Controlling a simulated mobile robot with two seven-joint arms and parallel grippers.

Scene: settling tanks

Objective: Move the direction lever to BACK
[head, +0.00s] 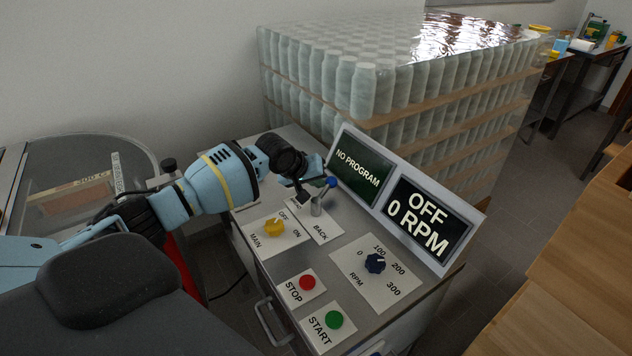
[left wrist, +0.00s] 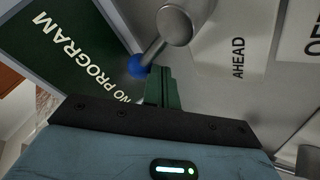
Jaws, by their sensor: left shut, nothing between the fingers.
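The direction lever (head: 317,206) is a short metal stick with a blue ball on its end, on a white plate (head: 325,236) lettered BACK. In the head view its ball is up and to the right of its base, toward the screens. The left wrist view shows the lever's metal hub (left wrist: 175,24), blue ball (left wrist: 137,67) and the word AHEAD (left wrist: 238,58) on the plate. My left gripper (left wrist: 160,86) is shut and empty, its dark green fingers close beside the ball; I cannot tell whether they touch. My right gripper is out of view.
Screens read NO PROGRAM (head: 360,168) and OFF 0 RPM (head: 428,217). Wrapped jars (head: 390,85) stand behind.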

